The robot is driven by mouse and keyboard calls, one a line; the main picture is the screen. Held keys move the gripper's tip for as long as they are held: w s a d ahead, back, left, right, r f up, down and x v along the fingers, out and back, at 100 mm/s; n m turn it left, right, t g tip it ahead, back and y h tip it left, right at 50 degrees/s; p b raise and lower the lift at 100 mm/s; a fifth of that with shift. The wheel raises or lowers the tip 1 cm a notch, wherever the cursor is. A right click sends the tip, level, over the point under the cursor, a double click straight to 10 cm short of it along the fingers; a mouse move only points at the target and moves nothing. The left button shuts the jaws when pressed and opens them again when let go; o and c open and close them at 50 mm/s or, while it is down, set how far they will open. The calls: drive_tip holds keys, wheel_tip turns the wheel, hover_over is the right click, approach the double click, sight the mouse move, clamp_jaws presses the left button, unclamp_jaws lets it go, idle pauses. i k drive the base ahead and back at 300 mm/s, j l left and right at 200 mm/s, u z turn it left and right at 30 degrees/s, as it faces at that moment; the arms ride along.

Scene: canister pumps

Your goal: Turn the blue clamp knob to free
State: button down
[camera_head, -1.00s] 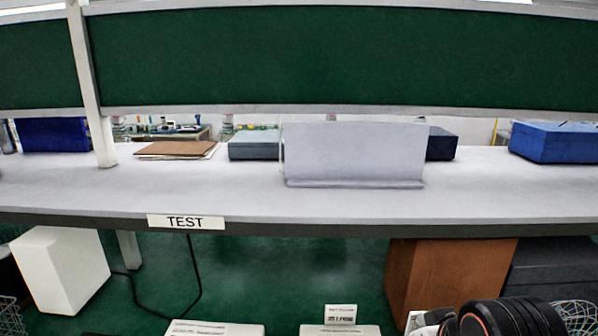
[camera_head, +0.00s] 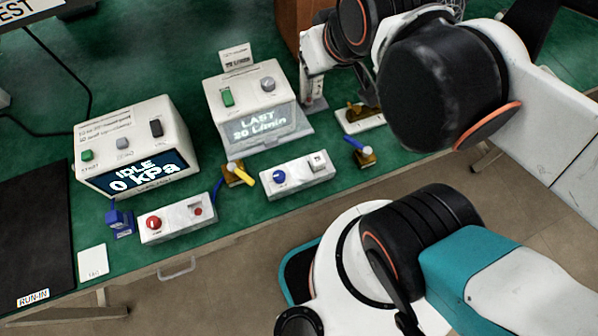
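A round blue knob (camera_head: 278,177) sits on top of a small white box (camera_head: 300,174) near the table's front edge. It has a pale mark, but its setting is too small to read. A separate blue clamp-like block (camera_head: 119,222) stands at the front left. I cannot tell from the picture which one is the clamp knob. My arm comes in from the right, and its wrist reaches above the table's back right, apart from the blue knob. My gripper's fingers cannot be made out there, being hidden or merged with the wrist parts.
A pump reading "IDLE 0 kPa" (camera_head: 135,150) stands left, and one reading "LAST 20 L/min" (camera_head: 258,110) behind the knob. A white box with a red button (camera_head: 153,223) is in front. Brass valves with yellow (camera_head: 238,171) and blue (camera_head: 357,147) handles flank the knob's box.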

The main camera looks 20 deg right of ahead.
sight(279, 177)
drive_tip(key=k+l+u, duration=0.1)
drive_tip(key=k+u, duration=0.15)
drive_tip(key=k, duration=0.2)
drive_tip(key=k+u, duration=0.3)
drive_tip(key=k, duration=0.15)
